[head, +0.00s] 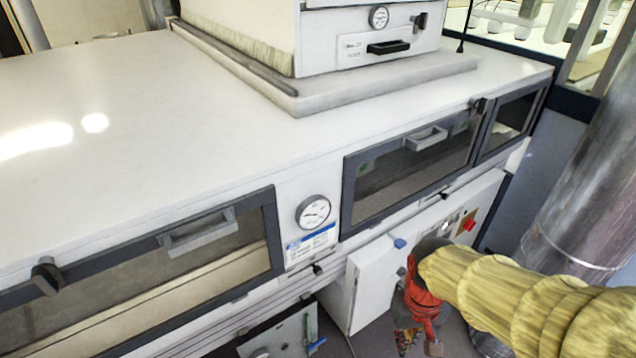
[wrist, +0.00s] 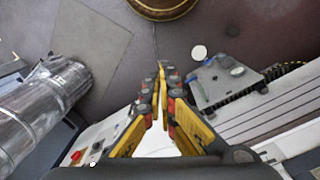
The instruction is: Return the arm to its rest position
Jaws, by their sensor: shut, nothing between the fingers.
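My gripper (wrist: 161,72) is in the wrist view, its yellow fingers with dark and red pads meeting at the tips. It is shut with nothing between the fingers and points out over the dark floor. In the head view my arm (head: 520,295), in a ribbed yellow sleeve, reaches in from the lower right. Its red wrist part (head: 421,285) hangs in front of the white lower cabinet. The gripper there is small, pointing down, and hard to make out.
The white tunnel (head: 120,110) with glass doors (head: 410,170) and a gauge (head: 313,211) fills the left and middle. A silver duct (head: 585,190) stands at right; it shows in the wrist view (wrist: 40,110). The cabinet carries a red button (head: 469,223). A grey device (wrist: 225,78) lies beyond the fingers.

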